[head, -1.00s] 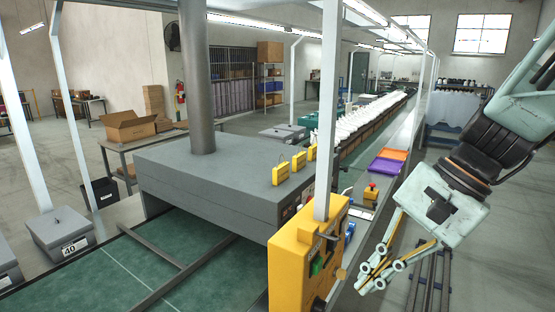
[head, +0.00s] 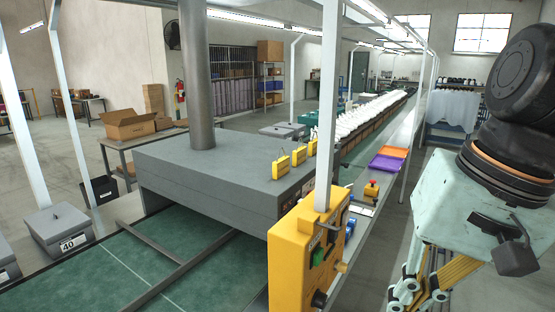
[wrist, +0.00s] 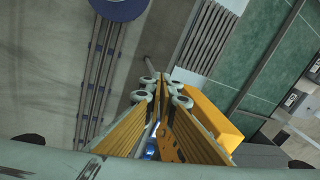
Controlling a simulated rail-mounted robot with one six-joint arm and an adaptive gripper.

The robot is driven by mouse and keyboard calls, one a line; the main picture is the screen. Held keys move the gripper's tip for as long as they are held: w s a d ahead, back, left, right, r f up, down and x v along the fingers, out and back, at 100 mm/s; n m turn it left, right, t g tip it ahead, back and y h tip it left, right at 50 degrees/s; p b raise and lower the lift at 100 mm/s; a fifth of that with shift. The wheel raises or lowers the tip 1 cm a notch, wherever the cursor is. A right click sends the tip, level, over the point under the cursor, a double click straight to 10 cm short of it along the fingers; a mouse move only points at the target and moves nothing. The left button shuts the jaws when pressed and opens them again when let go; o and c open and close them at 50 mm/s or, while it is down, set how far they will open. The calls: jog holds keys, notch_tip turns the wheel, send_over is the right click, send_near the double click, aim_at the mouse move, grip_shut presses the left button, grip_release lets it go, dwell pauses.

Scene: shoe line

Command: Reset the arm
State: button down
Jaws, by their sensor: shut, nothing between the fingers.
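My gripper (head: 418,298) hangs at the lower right of the head view, partly cut off by the bottom edge. It points downward, to the right of the yellow control box (head: 308,250) and apart from it. In the wrist view my gripper (wrist: 162,88) shows its yellow fingers converging, with the tips close together and nothing held between them. The yellow control box (wrist: 213,118) shows behind the fingers on the right there.
A grey machine housing (head: 230,165) stands over the green conveyor belt (head: 150,262). A white post rises from the control box.

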jog(key=s+d+r+n+t+h+b, duration=0.1)
jog(key=s+d+n+t+h, duration=0.1)
jog(key=s, duration=0.4)
jog(key=shift+d+n+b, duration=0.4)
jog(key=shift+d+n, duration=0.05)
jog(key=shift+n, duration=0.45)
dwell(0.8)
